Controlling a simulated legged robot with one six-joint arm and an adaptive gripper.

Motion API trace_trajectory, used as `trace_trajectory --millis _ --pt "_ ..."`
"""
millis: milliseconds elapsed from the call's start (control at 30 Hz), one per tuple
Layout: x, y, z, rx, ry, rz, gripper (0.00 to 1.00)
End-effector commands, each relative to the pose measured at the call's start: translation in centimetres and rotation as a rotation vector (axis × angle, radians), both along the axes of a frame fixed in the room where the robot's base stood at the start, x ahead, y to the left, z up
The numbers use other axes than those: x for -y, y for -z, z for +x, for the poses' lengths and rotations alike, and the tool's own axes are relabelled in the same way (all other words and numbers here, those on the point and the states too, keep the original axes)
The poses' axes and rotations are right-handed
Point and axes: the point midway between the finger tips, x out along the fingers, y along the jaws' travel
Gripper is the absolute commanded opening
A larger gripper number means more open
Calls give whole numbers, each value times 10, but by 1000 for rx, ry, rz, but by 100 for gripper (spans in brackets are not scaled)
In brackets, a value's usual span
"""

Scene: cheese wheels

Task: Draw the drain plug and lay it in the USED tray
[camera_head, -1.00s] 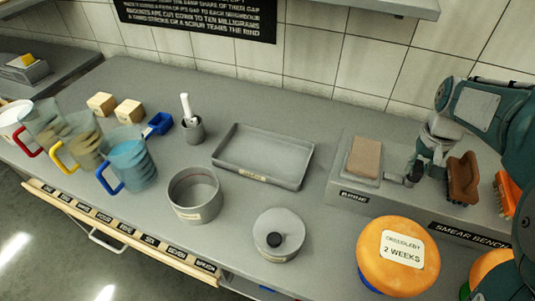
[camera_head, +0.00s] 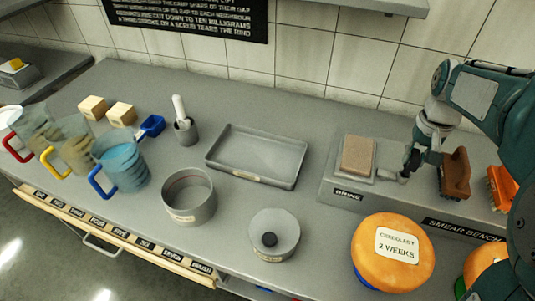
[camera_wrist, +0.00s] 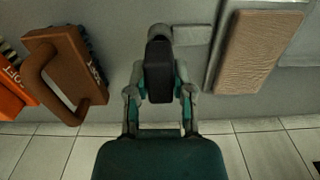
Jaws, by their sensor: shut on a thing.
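My gripper (camera_wrist: 161,75) is shut on a dark block-shaped piece (camera_wrist: 159,66), which I take to be the grip of the drain plug. Beyond it are a grey rounded end (camera_wrist: 160,33) and a short pale grey cylinder (camera_wrist: 191,35); I cannot tell whether they join the dark piece. In the head view my gripper (camera_head: 410,163) is over the raised bench, between the brown pad and the brown brush. A shallow grey tray (camera_head: 215,167) lies empty to the left; its front label is too small to read.
The brown pad (camera_head: 358,154) and brown brush (camera_head: 455,173) flank my gripper, with an orange brush (camera_head: 500,188) further right. A lidded pot (camera_head: 273,226), an open pot (camera_head: 188,205) and a cheese wheel (camera_head: 393,262) stand in front. Jugs (camera_head: 122,160) stand left.

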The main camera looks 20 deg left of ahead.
Motion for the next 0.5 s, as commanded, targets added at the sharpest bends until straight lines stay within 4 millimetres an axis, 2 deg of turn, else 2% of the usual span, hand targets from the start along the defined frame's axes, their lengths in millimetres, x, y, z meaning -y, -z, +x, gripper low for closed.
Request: trace_trajectory --millis 500 --pt "0 -14 0 2 0 0 0"
